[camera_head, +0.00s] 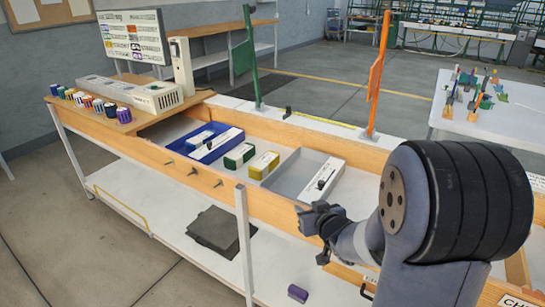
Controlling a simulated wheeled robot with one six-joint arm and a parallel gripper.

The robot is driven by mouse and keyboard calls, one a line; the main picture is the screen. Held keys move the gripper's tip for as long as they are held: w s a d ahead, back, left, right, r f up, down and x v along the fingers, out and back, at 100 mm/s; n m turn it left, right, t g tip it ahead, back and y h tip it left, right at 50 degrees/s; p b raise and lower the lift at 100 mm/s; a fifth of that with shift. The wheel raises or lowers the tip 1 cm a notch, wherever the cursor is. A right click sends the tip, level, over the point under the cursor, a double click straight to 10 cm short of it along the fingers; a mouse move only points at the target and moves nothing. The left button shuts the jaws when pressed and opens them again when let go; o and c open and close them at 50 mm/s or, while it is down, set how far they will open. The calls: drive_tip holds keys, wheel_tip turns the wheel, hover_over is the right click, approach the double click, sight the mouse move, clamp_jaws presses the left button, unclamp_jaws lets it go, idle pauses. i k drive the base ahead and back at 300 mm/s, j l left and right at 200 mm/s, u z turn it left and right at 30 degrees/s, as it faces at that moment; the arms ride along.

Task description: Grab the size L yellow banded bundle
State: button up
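A yellow-sided bundle (270,160) with a white top lies in the shallow wooden bench tray, right of a green one. Any size marking on it is too small to read. My gripper (304,218) is at the end of my arm, near the front edge of the bench, to the right of and nearer than the yellow bundle, apart from it. Its fingers are small and dark here, so I cannot tell whether they are open or shut. I see nothing clearly held.
A green bundle (238,156) and a blue tray (183,144) with white-topped items lie left of the yellow one. A grey tray (287,183) is on its right. Green (250,60) and orange (379,70) posts rise behind. Several spools stand at the far left.

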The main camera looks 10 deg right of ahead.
sight(260, 168)
drive_tip(key=i+j+z, duration=0.35)
drive_tip(key=j, duration=0.25)
drive_tip(key=i+j+z, duration=0.3)
drive_tip(key=j, duration=0.35)
drive_tip(key=i+j+z, duration=0.15)
drive_tip(key=j+z, duration=0.2)
drive_tip(key=j, duration=0.35)
drive_tip(key=i+j+z, duration=0.1)
drive_tip(key=j+z, duration=0.2)
drive_tip(key=j, duration=0.45)
drive_tip(key=j+z, duration=0.35)
drive_tip(key=j, duration=0.4)
